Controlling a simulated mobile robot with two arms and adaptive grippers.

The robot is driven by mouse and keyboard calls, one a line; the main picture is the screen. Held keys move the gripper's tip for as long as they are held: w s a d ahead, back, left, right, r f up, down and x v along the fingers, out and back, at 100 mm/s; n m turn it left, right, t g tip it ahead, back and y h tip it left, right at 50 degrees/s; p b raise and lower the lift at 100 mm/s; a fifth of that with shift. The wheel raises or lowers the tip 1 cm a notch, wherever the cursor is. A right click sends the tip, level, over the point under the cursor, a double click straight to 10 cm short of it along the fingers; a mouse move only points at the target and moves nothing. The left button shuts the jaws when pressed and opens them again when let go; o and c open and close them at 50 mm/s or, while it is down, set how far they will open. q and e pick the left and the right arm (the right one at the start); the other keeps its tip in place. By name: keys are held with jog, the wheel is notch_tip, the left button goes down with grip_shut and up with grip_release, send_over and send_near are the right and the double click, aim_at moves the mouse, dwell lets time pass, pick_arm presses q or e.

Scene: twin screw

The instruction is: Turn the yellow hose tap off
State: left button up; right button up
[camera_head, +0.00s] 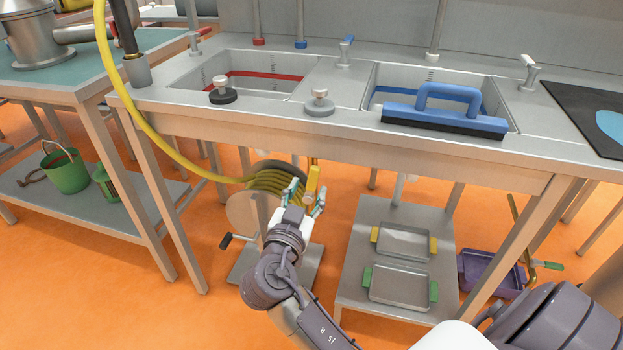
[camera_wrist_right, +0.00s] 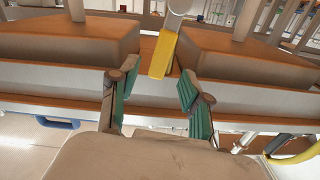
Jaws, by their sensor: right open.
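The yellow hose tap handle (camera_head: 313,182) hangs below the front edge of the sink counter, beside the hose reel. In the right wrist view the yellow handle (camera_wrist_right: 162,55) hangs from a grey round part, tilted slightly. My right gripper (camera_head: 307,194) is open at the handle, with its teal-padded fingers spread. In the right wrist view the gripper (camera_wrist_right: 157,82) has one finger on each side of the handle's lower end, with gaps showing. I cannot tell how deep the handle sits between the fingers. My left gripper is out of view.
The yellow hose (camera_head: 160,147) runs down to the reel (camera_head: 248,212) left of my gripper. The steel counter (camera_head: 345,105) with two basins is above. A lower shelf (camera_head: 348,292) holds metal trays. A purple tray (camera_head: 490,272) is at right.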

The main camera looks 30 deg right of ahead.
aim_at(313, 179)
jog(key=shift+x, duration=2.25)
jog(key=shift+c, duration=0.2)
grip_shut()
jog(key=shift+f, duration=0.1)
